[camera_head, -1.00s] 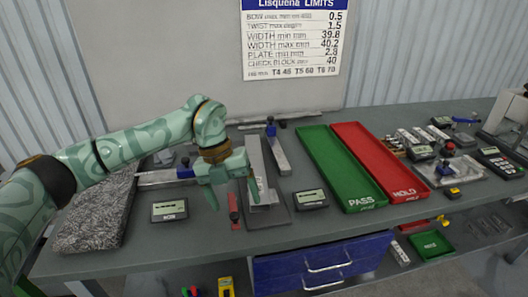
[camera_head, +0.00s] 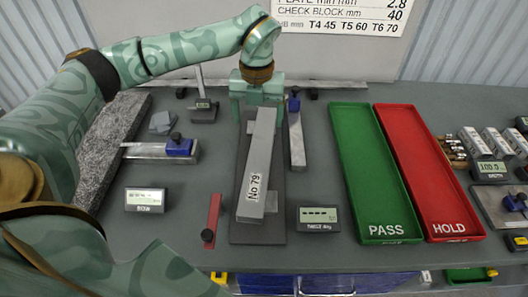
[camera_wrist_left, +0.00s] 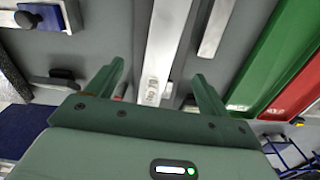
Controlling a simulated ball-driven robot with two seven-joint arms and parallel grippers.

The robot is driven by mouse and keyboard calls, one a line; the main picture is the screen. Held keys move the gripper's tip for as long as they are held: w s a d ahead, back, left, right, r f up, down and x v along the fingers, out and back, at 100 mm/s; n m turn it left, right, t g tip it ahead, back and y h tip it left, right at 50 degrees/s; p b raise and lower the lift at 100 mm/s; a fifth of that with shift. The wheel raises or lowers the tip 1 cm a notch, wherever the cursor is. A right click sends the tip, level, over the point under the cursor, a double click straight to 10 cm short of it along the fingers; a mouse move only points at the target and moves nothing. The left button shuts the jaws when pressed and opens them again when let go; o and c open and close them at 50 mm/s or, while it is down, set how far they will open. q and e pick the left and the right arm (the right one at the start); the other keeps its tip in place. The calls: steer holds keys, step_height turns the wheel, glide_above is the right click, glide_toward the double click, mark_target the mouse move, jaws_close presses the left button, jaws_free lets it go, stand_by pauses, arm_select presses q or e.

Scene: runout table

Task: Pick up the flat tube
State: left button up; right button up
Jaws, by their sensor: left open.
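The flat tube (camera_head: 257,165) is a long grey bar with a "No 79" label near its front end. It lies lengthwise on a dark plate (camera_head: 238,232) in the middle of the bench. My left gripper (camera_head: 257,113) is open over the tube's far end, one finger on each side of it. The left wrist view shows the tube (camera_wrist_left: 163,50) between the two spread fingers (camera_wrist_left: 154,82); I cannot tell whether they touch it. My right gripper is not in view.
A green PASS tray (camera_head: 389,231) and a red HOLD tray (camera_head: 456,228) stand to the right. A small display (camera_head: 318,218) and a red strip (camera_head: 212,215) flank the plate. A granite slab (camera_head: 100,150) and a blue-ended gauge (camera_head: 178,147) lie left.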

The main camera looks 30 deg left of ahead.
arm_select(q)
glide_above(260, 152)
steer(key=f, duration=0.5)
steer(key=shift+w+a+f+b, duration=0.1)
steer(key=shift+a+f+b, duration=0.1)
steer(key=shift+f+b, duration=0.2)
steer(key=shift+f, duration=0.55)
steer(key=f, duration=0.2)
steer(key=f+b, duration=0.1)
steer(key=f, duration=0.1)
steer(key=shift+d, duration=0.25)
steer(key=shift+f, duration=0.45)
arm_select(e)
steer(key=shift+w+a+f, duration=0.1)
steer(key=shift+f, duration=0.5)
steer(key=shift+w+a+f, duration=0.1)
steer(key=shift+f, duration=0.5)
arm_select(q)
steer(key=shift+r, duration=0.1)
steer(key=shift+c, duration=0.3)
steer(key=c, duration=1.4)
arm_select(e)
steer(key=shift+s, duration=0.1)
arm_select(q)
steer(key=shift+r, duration=0.1)
